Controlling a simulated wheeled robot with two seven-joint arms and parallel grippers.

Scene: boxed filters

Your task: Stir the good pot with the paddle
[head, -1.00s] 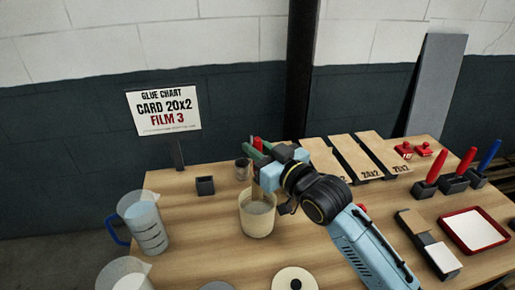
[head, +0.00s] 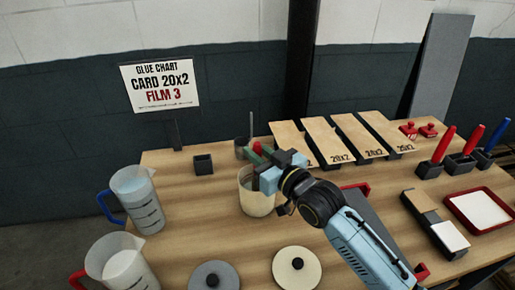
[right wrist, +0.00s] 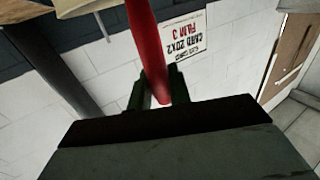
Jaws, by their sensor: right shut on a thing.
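A cream pot (head: 257,205) stands on the table at the middle of the head view, its far rim partly hidden by my right gripper. My right gripper (head: 258,156) is over the pot's rim, shut on the paddle. The paddle's red handle shows just above the fingers in the head view, and it runs up between the fingers in the right wrist view (right wrist: 147,50). The paddle's lower end is hidden behind the gripper and the pot wall. My left gripper is in neither view.
Two clear jugs (head: 138,203) stand at the left. Two round lids (head: 297,270) lie in front. Boards (head: 325,140) lie at the back right. A chart sign (head: 160,86) stands at the back left.

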